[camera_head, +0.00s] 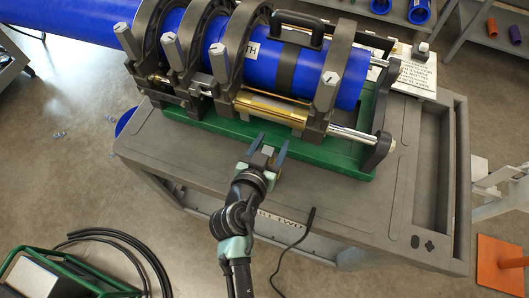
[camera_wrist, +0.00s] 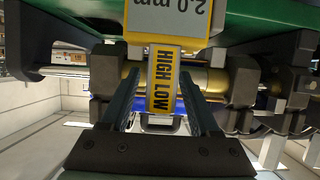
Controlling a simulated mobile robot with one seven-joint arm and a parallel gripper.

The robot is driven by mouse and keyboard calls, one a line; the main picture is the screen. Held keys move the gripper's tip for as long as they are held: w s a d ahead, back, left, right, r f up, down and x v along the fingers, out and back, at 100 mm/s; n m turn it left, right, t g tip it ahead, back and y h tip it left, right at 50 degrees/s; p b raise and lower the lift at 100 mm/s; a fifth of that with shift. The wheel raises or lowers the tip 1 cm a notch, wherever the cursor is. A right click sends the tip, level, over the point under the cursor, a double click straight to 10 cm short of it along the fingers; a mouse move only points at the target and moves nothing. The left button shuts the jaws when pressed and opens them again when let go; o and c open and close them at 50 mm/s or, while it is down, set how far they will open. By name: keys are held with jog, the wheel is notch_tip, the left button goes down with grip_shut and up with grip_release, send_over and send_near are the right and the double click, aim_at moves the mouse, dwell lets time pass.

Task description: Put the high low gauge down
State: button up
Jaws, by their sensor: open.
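The high low gauge (camera_wrist: 163,88) has a narrow stem with a yellow "HIGH LOW" label and a wider head marked "2.0 mm" in the wrist view. In the head view it is a small grey piece (camera_head: 267,151) at the front edge of the green base. My gripper (camera_head: 271,144) is open, its two blue fingers on either side of the gauge. In the wrist view a gap shows between the fingers (camera_wrist: 160,78) and the stem. I cannot tell what surface bears the gauge.
The fusion machine's green base (camera_head: 335,156) stands on the grey cart (camera_head: 345,207) with a blue pipe (camera_head: 340,90) clamped in dark rings. The cart top in front and to the right is mostly clear. A black cable (camera_head: 296,240) hangs over the front edge.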

jog(key=b+v, duration=0.3)
jog(key=v, duration=0.8)
jog(key=w+r+t+y, duration=0.1)
jog(key=w+r+t, duration=0.3)
jog(key=r, duration=0.9)
jog(key=w+r+t+y, duration=0.15)
jog(key=w+r, duration=0.45)
jog(key=r, duration=0.7)
jog(key=s+d+r+n+t, duration=0.1)
jog(key=s+r+t, duration=0.2)
jog(key=r, duration=0.6)
jog(key=s+r+n+t+y, duration=0.1)
jog(key=s+r+t, duration=0.2)
jog(key=r, duration=0.7)
jog(key=s+d+r+n+t, duration=0.1)
jog(key=s+r+t, duration=0.2)
jog(key=r, duration=0.6)
jog(key=shift+d+r+n+y, duration=0.3)
jog(key=shift+d+y, duration=0.05)
jog(key=shift+d, duration=0.05)
jog(key=shift+w+f+b, duration=0.1)
jog(key=shift+f+b, duration=0.05)
jog(key=shift+b, duration=0.15)
